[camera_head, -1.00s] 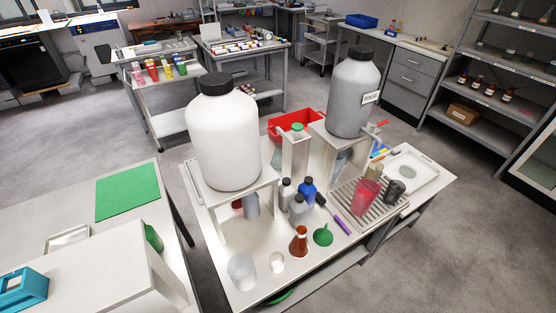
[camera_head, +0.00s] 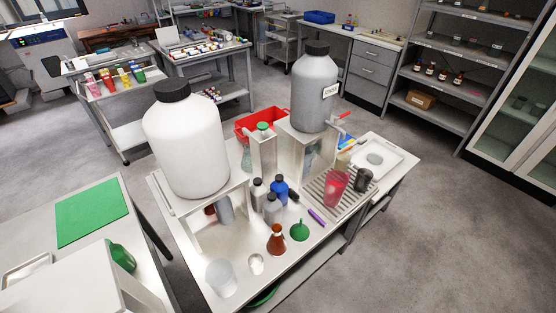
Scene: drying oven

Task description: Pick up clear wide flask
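On the near end of the middle table stands a clear wide vessel (camera_head: 221,278), upright, with a smaller clear vessel (camera_head: 256,264) to its right. Another clear glass piece (camera_head: 246,158) is partly hidden behind the white stand, near the red bin. I cannot tell for sure which of these is the clear wide flask. A brown conical flask (camera_head: 277,240) stands just beyond the small vessel. Neither of my grippers is in view.
A large white jug (camera_head: 187,140) and a grey jug (camera_head: 315,90) stand on raised stands on the table (camera_head: 235,290). A green funnel (camera_head: 299,231), several bottles, a red cup (camera_head: 335,188) and a rack crowd the middle. Open floor (camera_head: 440,230) lies to the right.

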